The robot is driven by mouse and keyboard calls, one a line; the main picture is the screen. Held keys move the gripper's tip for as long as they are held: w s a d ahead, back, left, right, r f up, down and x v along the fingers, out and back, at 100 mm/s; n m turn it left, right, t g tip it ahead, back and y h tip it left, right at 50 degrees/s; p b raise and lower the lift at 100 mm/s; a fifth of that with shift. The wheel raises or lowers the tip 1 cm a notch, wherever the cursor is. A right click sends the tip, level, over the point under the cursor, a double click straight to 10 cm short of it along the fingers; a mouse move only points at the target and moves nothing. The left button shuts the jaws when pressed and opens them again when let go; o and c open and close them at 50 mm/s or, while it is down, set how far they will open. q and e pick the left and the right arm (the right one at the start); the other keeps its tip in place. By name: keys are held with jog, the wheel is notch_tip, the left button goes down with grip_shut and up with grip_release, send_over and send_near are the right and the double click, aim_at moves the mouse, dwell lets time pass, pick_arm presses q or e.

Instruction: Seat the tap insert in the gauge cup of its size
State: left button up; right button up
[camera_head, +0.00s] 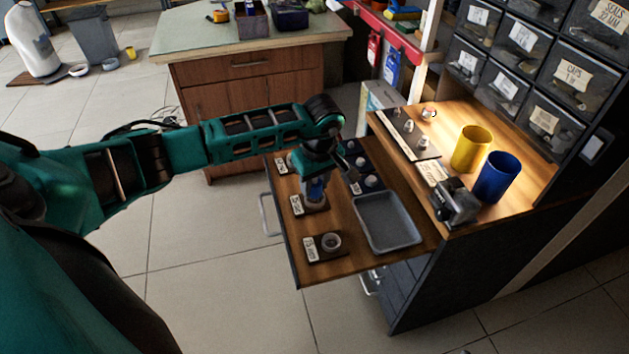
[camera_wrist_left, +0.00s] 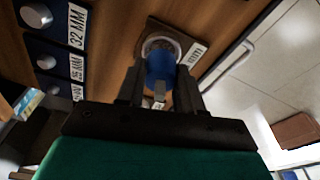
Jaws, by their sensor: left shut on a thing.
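My left gripper (camera_head: 318,184) is shut on the tap insert, which has a blue body (camera_wrist_left: 161,70) and a small pale stem toward the gripper. The blue of the tap insert (camera_head: 316,190) also shows between the fingers in the head view. The insert is at the middle gauge cup (camera_head: 315,206), whose ring (camera_wrist_left: 160,45) shows around its far side in the wrist view. I cannot tell how deep it sits or whether it touches. Another gauge cup (camera_head: 331,241) stands empty at the front, and one (camera_head: 288,162) is farther back. Labels lie beside them. My right gripper is not in view.
A grey tray (camera_head: 388,240) lies right of the cups. Dark blue blocks with round metal pieces (camera_head: 371,181) stand behind it. A vise (camera_head: 455,203), a yellow cup (camera_head: 471,148) and a blue cup (camera_head: 497,177) are on the bench top at right.

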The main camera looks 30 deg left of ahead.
pick_arm(q)
jog(key=shift+f+b, duration=0.7)
jog(key=shift+f, duration=0.15)
jog(key=shift+r, duration=0.2)
jog(key=shift+r+p, duration=0.55)
jog(key=shift+p, duration=0.05)
jog(key=shift+r, duration=0.1)
dwell(0.7)
jog(key=shift+f+b, duration=0.65)
jog(key=shift+f, duration=0.15)
jog(key=o, duration=0.8)
jog(key=shift+c, duration=0.2)
